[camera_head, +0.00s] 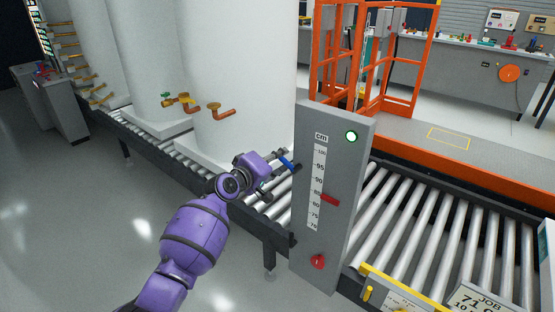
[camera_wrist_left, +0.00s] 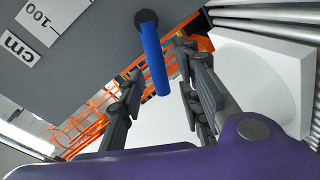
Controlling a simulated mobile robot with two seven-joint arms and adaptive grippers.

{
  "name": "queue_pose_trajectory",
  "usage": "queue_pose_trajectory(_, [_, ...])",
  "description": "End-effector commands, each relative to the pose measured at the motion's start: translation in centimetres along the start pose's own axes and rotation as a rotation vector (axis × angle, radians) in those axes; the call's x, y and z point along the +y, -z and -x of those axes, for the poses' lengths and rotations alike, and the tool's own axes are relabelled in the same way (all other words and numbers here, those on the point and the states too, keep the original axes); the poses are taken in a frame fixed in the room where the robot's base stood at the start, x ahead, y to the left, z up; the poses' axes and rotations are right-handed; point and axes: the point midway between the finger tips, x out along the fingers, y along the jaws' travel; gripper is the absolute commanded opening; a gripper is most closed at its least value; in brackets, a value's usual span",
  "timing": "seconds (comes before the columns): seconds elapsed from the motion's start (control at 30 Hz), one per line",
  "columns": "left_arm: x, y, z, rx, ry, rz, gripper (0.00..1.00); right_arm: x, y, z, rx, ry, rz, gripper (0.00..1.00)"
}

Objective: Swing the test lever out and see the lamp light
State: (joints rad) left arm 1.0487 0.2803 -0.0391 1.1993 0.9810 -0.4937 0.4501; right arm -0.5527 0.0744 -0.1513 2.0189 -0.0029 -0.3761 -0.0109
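A grey upright panel (camera_head: 348,210) with a cm scale stands beside the roller conveyor. The blue test lever (camera_head: 287,162) sticks out from the panel's left side. In the left wrist view the lever (camera_wrist_left: 153,62) hangs from a dark round pivot. The round lamp (camera_head: 351,136) at the panel's top right has a bright green rim and a pale centre. My left gripper (camera_head: 283,162) is at the lever. In the wrist view its fingers (camera_wrist_left: 158,84) are apart, one on each side of the lever, with gaps visible. My right gripper is out of view.
A red pointer (camera_head: 329,199) and a red knob (camera_head: 317,262) are on the panel's face. Large white tanks (camera_head: 235,75) stand on the conveyor (camera_head: 435,225) behind my left arm. An orange frame (camera_head: 385,105) rises behind the panel. The floor at left is clear.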

Motion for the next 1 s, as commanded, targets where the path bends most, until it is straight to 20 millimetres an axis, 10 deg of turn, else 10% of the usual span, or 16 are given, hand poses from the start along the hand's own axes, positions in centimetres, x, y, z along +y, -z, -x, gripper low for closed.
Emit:
queue_pose_trajectory(0.33, [-0.1, 0.1, 1.4, 0.001, -0.002, -0.001, 0.32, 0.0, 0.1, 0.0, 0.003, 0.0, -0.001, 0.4])
queue_pose_trajectory(1.0, [0.0, 0.0, 11.9, 0.001, 0.0, -0.001, 0.32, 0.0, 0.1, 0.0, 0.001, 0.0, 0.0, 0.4])
